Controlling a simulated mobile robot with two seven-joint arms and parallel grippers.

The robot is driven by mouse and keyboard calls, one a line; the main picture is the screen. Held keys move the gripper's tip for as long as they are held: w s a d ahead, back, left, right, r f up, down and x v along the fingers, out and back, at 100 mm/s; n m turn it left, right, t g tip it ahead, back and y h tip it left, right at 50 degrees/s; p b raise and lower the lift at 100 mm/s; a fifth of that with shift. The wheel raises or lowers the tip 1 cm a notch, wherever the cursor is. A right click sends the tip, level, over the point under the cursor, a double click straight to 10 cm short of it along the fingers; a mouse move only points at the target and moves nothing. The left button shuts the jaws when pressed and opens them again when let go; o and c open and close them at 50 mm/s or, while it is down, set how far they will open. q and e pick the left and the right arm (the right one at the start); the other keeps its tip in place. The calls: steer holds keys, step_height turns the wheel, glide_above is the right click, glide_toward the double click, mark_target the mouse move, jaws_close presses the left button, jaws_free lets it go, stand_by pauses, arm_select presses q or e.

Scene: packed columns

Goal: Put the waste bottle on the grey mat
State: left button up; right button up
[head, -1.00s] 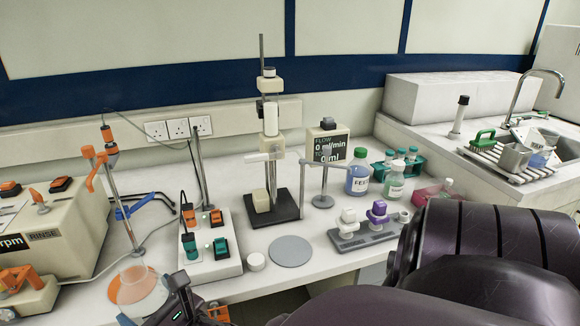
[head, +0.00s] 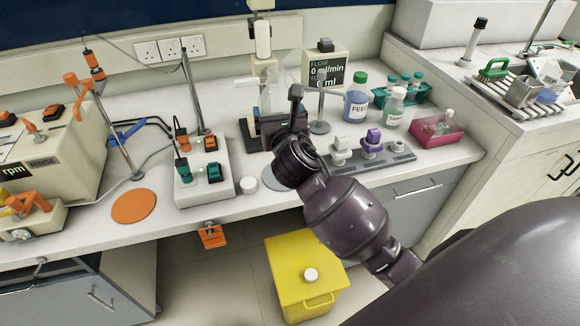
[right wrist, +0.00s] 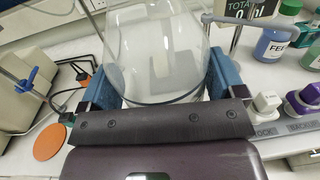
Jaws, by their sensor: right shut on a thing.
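The waste bottle, a clear glass vessel (head: 267,98), is in my right gripper (head: 280,128), in front of the column stand. In the right wrist view the bottle (right wrist: 155,55) stands between the two blue-padded fingers (right wrist: 155,90), which are shut on it. The grey mat (head: 270,180) is a round disc on the bench, mostly hidden behind my right wrist. I cannot tell whether the bottle's base touches anything. The orange mat (head: 135,206) at the left is bare. My left gripper is not in view.
A switch box (head: 204,172) and small white cap (head: 249,185) lie left of the grey mat. A grey rack (head: 372,155) with white and purple pieces is to the right, with the FEED bottle (head: 356,100) behind. A yellow bin (head: 300,270) stands on the floor.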

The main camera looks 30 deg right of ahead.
steer(key=shift+m+g+h, duration=0.3)
steer(key=shift+m+h, duration=0.2)
steer(key=shift+h, duration=0.2)
steer(key=shift+w+d+r, duration=1)
steer(key=shift+w+r, duration=0.2)
steer(key=shift+w, duration=0.05)
steer(key=shift+w+d+f, duration=0.15)
steer(key=shift+w+f, duration=0.05)
steer(key=shift+f, duration=0.05)
step_height(320, 180, down, 6)
steer(key=shift+r+b, duration=0.25)
steer(key=shift+b, duration=0.55)
step_height(320, 180, down, 10)
steer(key=b, duration=0.4)
step_height(320, 180, down, 4)
steer(key=shift+f+b, duration=0.1)
steer(key=shift+b, duration=0.95)
steer(key=shift+f, duration=0.1)
steer(key=shift+r, duration=0.25)
steer(key=shift+f, duration=0.15)
steer(key=o, duration=0.8)
steer(key=shift+o, duration=0.7)
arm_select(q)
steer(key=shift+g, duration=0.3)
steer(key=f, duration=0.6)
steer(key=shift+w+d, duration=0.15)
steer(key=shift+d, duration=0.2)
